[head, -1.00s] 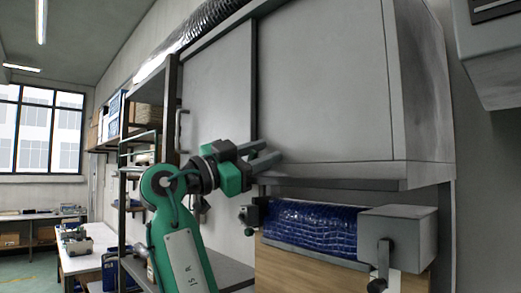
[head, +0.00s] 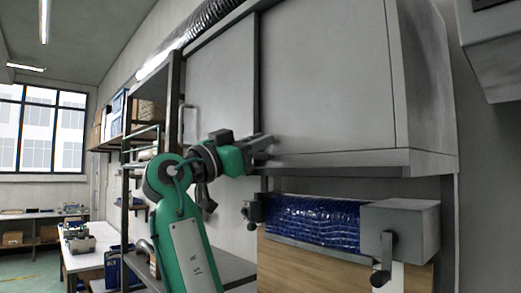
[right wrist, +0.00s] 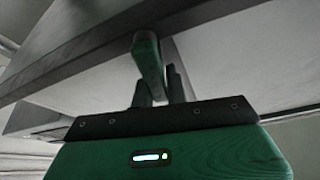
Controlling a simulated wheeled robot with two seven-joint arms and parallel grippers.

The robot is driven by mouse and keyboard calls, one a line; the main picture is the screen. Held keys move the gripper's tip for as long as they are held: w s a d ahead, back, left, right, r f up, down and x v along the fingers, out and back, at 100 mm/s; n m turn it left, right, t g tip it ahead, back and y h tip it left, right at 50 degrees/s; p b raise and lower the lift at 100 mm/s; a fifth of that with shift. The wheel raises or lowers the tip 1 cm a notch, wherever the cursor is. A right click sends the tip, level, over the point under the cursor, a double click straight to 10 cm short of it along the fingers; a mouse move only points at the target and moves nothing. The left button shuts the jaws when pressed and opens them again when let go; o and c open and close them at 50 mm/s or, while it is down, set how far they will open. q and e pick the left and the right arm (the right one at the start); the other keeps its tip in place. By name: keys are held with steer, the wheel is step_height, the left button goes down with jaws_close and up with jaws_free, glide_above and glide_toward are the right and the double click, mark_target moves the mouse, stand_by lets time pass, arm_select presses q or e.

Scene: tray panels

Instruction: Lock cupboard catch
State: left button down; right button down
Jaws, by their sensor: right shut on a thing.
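A grey cupboard (head: 325,85) with flat doors hangs on the wall. My right gripper (head: 265,146) reaches its lower edge near the dark upright strip between the doors. In the right wrist view its fingers (right wrist: 162,88) are shut around a grey-green lever with a rounded end (right wrist: 148,55), which seems to be the catch. The lever sits at the cupboard's underside edge (right wrist: 85,62). In the head view the catch is hidden by the gripper. I cannot tell whether it is locked. My left gripper is out of view.
Below the cupboard are a blue roll (head: 312,222) and a grey box with a crank (head: 405,225). A shelf rack (head: 172,110) stands left of the cupboard. A white bench (head: 90,250) and open floor lie farther left.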

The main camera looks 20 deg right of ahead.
steer(key=shift+w+r+n, duration=0.1)
steer(key=shift+w+n, duration=0.05)
steer(key=shift+n, duration=0.35)
steer(key=c, duration=1.4)
jaws_free()
steer(key=shift+s, duration=0.2)
